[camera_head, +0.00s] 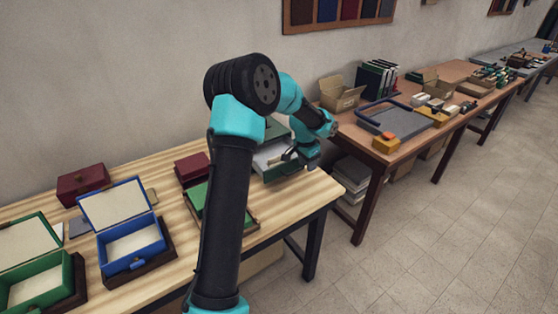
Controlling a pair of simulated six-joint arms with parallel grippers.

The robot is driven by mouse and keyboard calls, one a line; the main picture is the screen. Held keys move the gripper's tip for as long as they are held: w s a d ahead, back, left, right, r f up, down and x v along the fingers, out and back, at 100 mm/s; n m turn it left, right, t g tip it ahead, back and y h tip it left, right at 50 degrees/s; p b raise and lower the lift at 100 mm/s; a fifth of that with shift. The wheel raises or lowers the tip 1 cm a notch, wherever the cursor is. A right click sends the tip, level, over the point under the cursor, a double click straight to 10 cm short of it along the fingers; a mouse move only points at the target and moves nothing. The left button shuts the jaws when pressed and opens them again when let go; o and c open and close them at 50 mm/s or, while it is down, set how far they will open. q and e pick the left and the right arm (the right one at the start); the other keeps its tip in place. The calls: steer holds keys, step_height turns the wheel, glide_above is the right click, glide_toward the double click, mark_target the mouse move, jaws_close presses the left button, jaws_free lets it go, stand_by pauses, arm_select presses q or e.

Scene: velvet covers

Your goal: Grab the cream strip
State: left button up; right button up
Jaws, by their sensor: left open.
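My left gripper (291,155) is at the right end of the light wooden table, over a green box with a pale interior (268,158). Its jaws are open, though its fingers are small and partly hidden by my arm. I cannot tell whether it touches the box or anything in it. I cannot pick out a cream strip for certain; the pale surfaces near the gripper are too small to tell apart. My right gripper is not in view.
On the wooden table (180,257) stand an open blue box (131,238), an open green box (38,283) and a closed dark red box (82,184). A second table to the right holds a cardboard box (341,96) and a grey board (398,124). Floor is clear at right.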

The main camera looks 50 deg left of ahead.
arm_select(q)
steer(key=shift+y, duration=0.3)
steer(key=a+r, duration=0.1)
steer(key=a, duration=0.1)
steer(key=a+r, duration=0.4)
steer(key=shift+w+a+r, duration=0.2)
steer(key=shift+w, duration=0.15)
step_height(320, 180, up, 8)
steer(key=g, duration=0.1)
glide_above(280, 155)
steer(key=shift+w, duration=0.1)
step_height(280, 155, down, 12)
steer(key=shift+f, duration=0.15)
steer(key=shift+f, duration=2.6)
steer(key=shift+w, duration=0.1)
